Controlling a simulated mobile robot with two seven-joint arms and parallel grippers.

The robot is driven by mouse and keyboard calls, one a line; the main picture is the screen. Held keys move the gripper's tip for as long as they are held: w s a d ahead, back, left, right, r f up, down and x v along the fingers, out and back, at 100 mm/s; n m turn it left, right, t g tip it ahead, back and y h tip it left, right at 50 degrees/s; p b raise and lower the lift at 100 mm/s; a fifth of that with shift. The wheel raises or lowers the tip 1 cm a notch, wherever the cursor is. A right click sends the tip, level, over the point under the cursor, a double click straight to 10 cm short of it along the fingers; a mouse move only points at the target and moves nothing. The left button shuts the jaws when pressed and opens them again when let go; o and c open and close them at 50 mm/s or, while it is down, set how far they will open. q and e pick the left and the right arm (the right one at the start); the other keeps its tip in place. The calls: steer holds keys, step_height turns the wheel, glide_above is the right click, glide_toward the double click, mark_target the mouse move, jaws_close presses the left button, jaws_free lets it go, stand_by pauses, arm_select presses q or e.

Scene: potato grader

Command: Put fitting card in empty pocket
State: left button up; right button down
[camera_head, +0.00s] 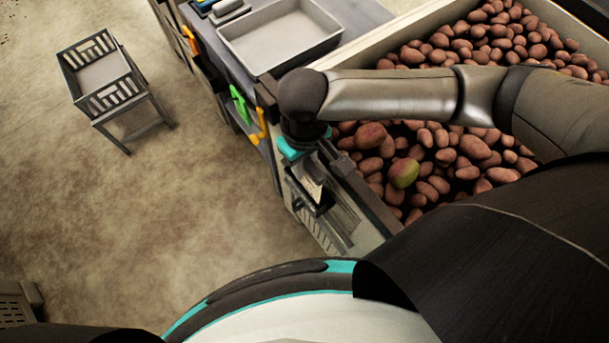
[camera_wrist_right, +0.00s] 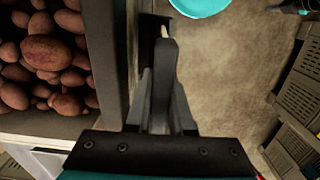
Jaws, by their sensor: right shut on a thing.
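My right gripper (camera_head: 308,172) reaches down at the side of the potato grader and is shut on a thin pale card (camera_head: 313,188). The card hangs below the wrist, beside a black pocket (camera_head: 323,204) on the grader's side. In the right wrist view the closed fingers (camera_wrist_right: 163,75) point away from the camera, with a small pale edge of the card (camera_wrist_right: 165,30) at their tips. A dark pocket edge (camera_wrist_right: 147,30) is right beside it. I cannot tell whether the card is inside the pocket. The card's face is mostly hidden. My left gripper is not in view.
The grader's bin of potatoes (camera_head: 437,148) lies right of the gripper, with one greenish potato (camera_head: 404,173). A grey tray (camera_head: 283,38) is on the bench behind. Green (camera_head: 240,104) and orange things hang on the bench side. A crate on a stand (camera_head: 100,75) is far left; floor between is clear.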

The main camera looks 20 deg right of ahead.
mark_target(304, 185)
steer(key=shift+f+b, duration=0.55)
steer(key=shift+f, duration=2.15)
steer(key=shift+f, duration=0.1)
steer(key=c, duration=0.8)
jaws_free()
step_height(304, 185, up, 12)
steer(key=p, duration=0.2)
steer(key=shift+p, duration=0.35)
